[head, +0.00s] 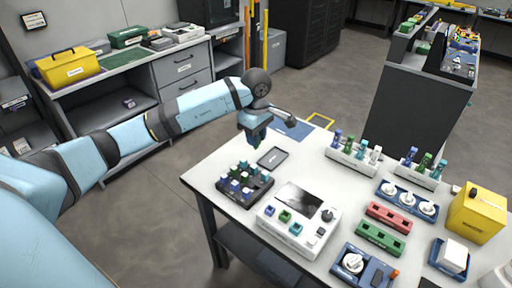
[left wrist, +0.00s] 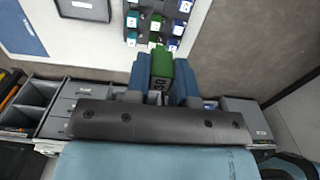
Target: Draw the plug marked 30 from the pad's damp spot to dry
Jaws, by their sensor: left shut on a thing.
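My left gripper (head: 254,138) is shut on a green plug (head: 255,145) near the far left edge of the white table. The green plug also shows in the left wrist view (left wrist: 161,68), between the two blue fingers, with a marking that looks like 30. A dark flat pad or tray (head: 273,158) lies to the right of the gripper, and a blue mat (head: 297,129) lies behind it. I cannot tell which one is the task's pad, and no damp spot shows. The plug's lower end is not clearly seen. My right gripper is out of view.
A dark rack (head: 262,190) with several coloured plugs stands just in front of the gripper. A white device (head: 298,228) with a screen stands nearer. Racks of plugs (head: 352,160), coloured blocks (head: 380,238) and a yellow container (head: 477,213) fill the right side.

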